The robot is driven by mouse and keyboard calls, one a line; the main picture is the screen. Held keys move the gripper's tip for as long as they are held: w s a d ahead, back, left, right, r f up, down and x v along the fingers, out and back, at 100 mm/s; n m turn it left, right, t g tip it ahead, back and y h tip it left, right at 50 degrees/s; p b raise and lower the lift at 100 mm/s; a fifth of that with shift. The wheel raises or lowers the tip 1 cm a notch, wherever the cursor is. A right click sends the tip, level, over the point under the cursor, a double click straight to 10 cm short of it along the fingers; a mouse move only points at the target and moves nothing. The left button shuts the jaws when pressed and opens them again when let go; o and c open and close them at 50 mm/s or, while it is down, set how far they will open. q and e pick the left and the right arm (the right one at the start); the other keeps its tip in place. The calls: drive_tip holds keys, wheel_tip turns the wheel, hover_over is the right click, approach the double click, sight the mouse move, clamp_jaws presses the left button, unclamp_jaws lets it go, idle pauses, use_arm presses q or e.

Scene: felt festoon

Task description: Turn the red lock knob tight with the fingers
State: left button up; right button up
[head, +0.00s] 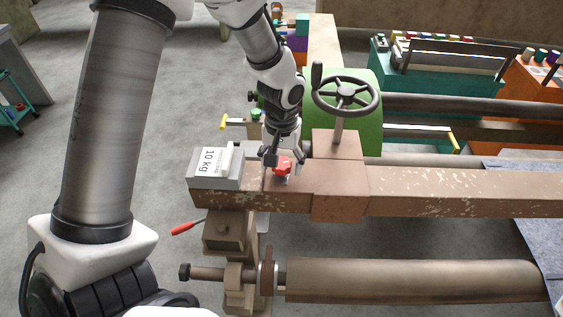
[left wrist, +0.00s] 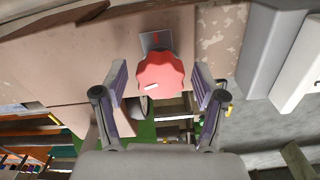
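The red lock knob (head: 283,166) sits on the brown beam beneath my left gripper in the head view. In the left wrist view the lobed red knob (left wrist: 160,76) has a white mark near its lower edge, and a grey plate with a red line lies behind it. My left gripper (head: 285,160) points down over the knob. In the left wrist view its two fingers (left wrist: 161,84) stand open on either side of the knob, with a small gap on each side. In the head view the gripper partly hides the knob. My right gripper is not in view.
A grey 10 kg weight (head: 229,177) sits on the beam just left of the knob. A dark handwheel (head: 345,96) rises to the right, before a green housing (head: 366,128). A red-handled lever (head: 186,228) sticks out below, above a roller (head: 412,281).

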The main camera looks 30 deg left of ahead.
sight(282, 163)
use_arm(q)
wheel_tip(282, 163, up, 12)
idle(0.6)
